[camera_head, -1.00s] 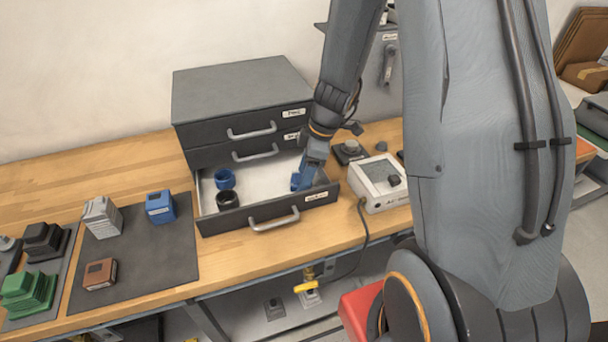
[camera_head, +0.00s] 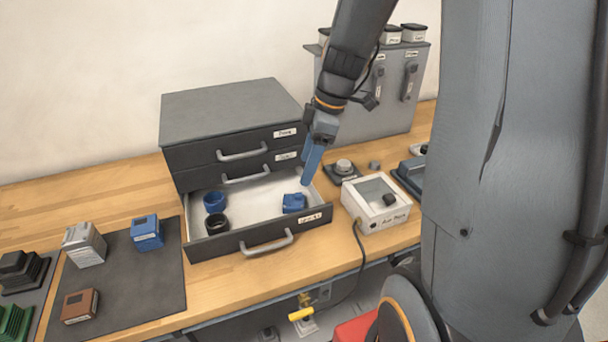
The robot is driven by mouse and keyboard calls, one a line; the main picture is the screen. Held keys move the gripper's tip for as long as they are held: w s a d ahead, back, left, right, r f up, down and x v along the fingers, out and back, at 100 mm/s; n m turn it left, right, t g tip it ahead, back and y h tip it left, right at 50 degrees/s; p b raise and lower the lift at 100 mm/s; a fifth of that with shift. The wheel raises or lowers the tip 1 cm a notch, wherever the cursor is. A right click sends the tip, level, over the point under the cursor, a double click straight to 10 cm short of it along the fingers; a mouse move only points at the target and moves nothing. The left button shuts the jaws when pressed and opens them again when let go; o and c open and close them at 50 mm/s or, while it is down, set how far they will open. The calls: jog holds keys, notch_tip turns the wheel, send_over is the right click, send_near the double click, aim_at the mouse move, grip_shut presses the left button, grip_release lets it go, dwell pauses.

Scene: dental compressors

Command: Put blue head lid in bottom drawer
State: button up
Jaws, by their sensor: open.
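A grey drawer cabinet (camera_head: 232,112) stands on the wooden bench with its bottom drawer (camera_head: 262,238) pulled open. A blue blocky part (camera_head: 294,203), which looks like the head lid, lies in the right part of that drawer. A round blue cup-like part (camera_head: 215,202) and a black ring-like part (camera_head: 217,223) lie in its left part. My gripper (camera_head: 310,165), with blue fingers, is above the right side of the drawer, apart from the blocky part. It is open and empty.
A dark mat (camera_head: 125,272) at left holds a grey block (camera_head: 84,245), another blue block (camera_head: 147,232) and a brown block (camera_head: 80,306). A white control box (camera_head: 376,203) with a cable stands close to the drawer's right. A grey cabinet (camera_head: 385,100) stands behind.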

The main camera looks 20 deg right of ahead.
jog(key=s+a+f+m+h, duration=0.2)
jog(key=s+a+m, duration=0.2)
jog(key=s+m, duration=0.7)
jog(key=shift+s+a+m+h, duration=0.2)
jog(key=shift+s+m+h, duration=0.2)
jog(key=shift+m, duration=0.9)
jog(key=shift+w+f, duration=0.1)
jog(key=shift+f+b, duration=0.4)
jog(key=shift+f, duration=0.05)
